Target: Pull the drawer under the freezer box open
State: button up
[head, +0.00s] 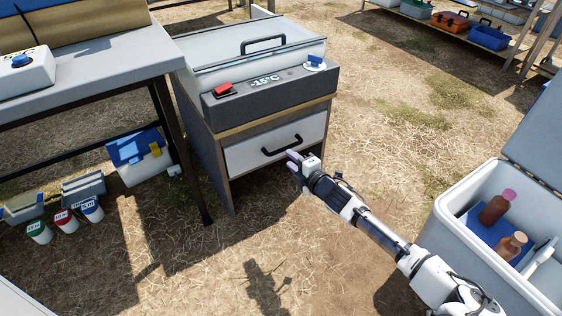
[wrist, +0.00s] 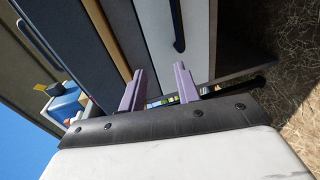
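The freezer box (head: 262,85) stands on a wooden cabinet, with a dark front panel reading -15°C. Below it is the drawer (head: 248,158), with a pale front that looks flush with the cabinet. Its black bar handle (head: 282,147) runs across the front and also shows in the wrist view (wrist: 178,28). My gripper (head: 293,160) is just in front of the drawer, near the handle's right end. In the wrist view my gripper (wrist: 160,82) has its two purple fingers apart with nothing between them. The handle lies beyond the fingertips, and contact is not visible.
A table (head: 90,70) stands left of the cabinet, with a blue-lidded box (head: 142,160) and several sample cups under it. An open cooler (head: 480,250) with brown bottles is at the right, near my arm.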

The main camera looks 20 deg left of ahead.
aim_at(282, 151)
jog(key=d+f+h, duration=0.1)
jog(key=d+f, duration=0.2)
jog(key=b+x, duration=0.1)
jog(key=x, duration=0.3)
jog(key=b+x, duration=0.2)
jog(key=x, duration=0.3)
jog(key=b+x, duration=0.2)
jog(key=x, duration=0.3)
jog(key=shift+w+d+r, duration=0.2)
jog(key=shift+w+r, duration=0.05)
jog(key=shift+w, duration=0.15)
grip_shut()
